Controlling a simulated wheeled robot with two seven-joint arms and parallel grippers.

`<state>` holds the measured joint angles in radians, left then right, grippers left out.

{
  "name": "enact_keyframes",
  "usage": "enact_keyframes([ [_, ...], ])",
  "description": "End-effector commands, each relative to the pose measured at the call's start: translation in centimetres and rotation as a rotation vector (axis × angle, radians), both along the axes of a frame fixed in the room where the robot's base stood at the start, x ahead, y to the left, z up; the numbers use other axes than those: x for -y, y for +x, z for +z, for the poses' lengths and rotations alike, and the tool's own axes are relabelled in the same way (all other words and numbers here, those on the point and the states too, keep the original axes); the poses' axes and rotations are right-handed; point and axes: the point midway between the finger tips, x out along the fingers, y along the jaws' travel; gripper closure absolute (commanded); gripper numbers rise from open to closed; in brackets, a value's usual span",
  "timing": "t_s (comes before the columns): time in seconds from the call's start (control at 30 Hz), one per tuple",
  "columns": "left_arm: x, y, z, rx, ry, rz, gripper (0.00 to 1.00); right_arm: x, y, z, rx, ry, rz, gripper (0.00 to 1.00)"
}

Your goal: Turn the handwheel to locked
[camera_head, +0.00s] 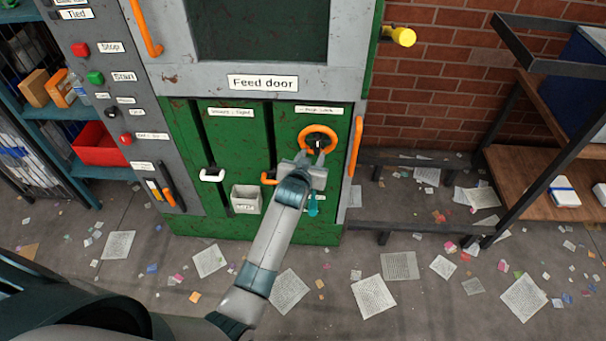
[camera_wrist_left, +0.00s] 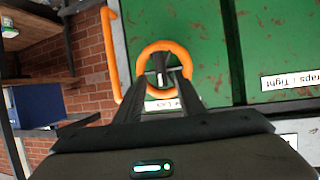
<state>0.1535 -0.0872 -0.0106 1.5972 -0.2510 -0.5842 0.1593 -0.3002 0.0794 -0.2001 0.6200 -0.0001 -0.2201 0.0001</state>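The handwheel (camera_head: 304,133) is an orange ring with a dark hub on the right green panel of the machine, below a small label whose text is too small to read surely. It also shows in the left wrist view (camera_wrist_left: 140,62), facing the camera. My left gripper (camera_head: 314,158) is at the lower part of the wheel. In the left wrist view my left gripper (camera_wrist_left: 160,84) has its two dark fingers apart, reaching toward the lower half of the ring. I cannot tell whether they touch it. The wheel's lower rim is partly hidden. My right gripper is not in view.
An orange vertical handle (camera_head: 355,146) stands close right of the wheel. A white box (camera_head: 246,199) and a teal-handled item (camera_head: 313,206) are below. A control panel (camera_head: 108,75) with buttons is at left. A dark metal frame and wooden shelf (camera_head: 535,190) stand right.

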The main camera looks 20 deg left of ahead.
Motion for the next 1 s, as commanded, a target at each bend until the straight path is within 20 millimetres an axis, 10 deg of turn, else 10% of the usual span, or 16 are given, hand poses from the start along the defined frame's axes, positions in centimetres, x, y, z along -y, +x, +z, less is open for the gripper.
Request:
enact_keyframes([
  [0.6,0.9,-8.8,3.5,0.001,-0.002,-0.001,0.64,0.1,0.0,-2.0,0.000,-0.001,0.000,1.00],
  [1.0,1.0,-10.8,4.5,-0.001,0.000,-0.001,0.64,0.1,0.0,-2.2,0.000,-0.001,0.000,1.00],
])
